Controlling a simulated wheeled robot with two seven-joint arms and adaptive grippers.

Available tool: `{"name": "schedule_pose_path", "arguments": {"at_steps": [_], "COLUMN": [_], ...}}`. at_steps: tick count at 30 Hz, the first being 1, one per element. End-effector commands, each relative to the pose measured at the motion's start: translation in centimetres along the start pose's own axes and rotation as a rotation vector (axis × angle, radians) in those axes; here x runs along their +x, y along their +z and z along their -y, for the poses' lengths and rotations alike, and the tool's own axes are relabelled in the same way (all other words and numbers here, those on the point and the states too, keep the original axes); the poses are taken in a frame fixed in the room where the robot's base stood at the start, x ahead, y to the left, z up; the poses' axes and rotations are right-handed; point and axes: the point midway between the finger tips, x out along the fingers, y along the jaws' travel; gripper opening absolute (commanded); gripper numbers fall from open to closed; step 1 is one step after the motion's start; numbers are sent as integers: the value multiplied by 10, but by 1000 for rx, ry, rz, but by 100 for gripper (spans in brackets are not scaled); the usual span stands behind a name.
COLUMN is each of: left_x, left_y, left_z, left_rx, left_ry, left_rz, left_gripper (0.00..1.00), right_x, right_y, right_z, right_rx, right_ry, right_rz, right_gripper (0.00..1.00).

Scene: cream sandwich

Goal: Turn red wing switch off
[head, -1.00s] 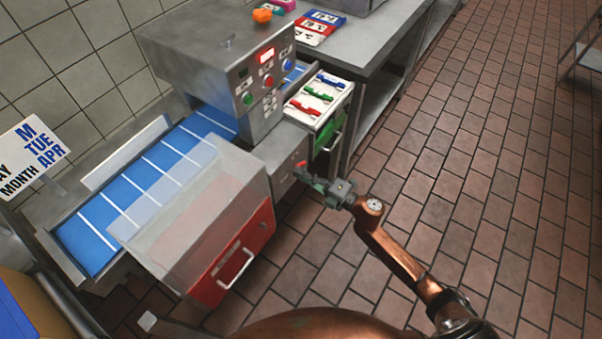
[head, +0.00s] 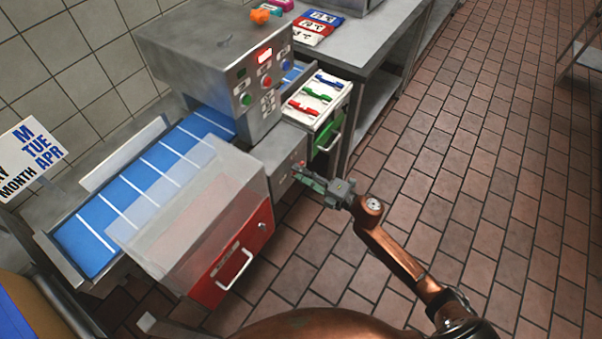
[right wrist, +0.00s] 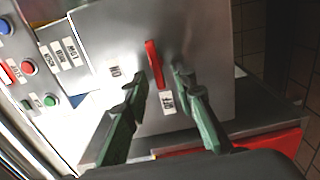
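The red wing switch (right wrist: 155,64) is a thin red lever on a grey metal box face. It stands between the two green fingers of my right gripper (right wrist: 160,82) in the right wrist view, with a gap visible on each side. The gripper is open around it; whether a finger touches it I cannot tell. An ON label (right wrist: 115,71) lies left of the lever and an OFF label (right wrist: 167,102) near its lower end. In the head view my right gripper (head: 306,178) is at the box face, largely covering the switch. My left gripper is not in view.
The grey machine (head: 215,55) with coloured buttons stands behind. A blue conveyor belt (head: 150,185) with a clear cover and a red drawer (head: 240,262) are to the left. A tray of coloured clips (head: 318,97) is beyond the gripper. Open tiled floor lies to the right.

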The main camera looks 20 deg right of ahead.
Motion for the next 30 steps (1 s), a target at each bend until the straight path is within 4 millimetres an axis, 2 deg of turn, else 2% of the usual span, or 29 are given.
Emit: {"name": "schedule_pose_path", "arguments": {"at_steps": [5, 12, 18, 24, 30], "left_x": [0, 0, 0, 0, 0], "left_y": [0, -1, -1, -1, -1], "left_z": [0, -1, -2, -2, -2], "left_rx": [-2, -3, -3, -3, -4], "left_ry": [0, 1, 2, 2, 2], "left_rz": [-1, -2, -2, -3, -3], "left_gripper": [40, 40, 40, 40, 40], "right_x": [-17, -67, -102, -119, -120], "right_y": [0, 0, 1, 1, 1], "right_z": [1, 2, 1, 0, 0], "right_rx": [1, 1, 0, 0, -1], "right_ry": [-2, -4, -3, -1, 0], "right_rz": [2, 3, 2, 3, 2], "right_gripper": [25, 25, 25, 25, 25]}}
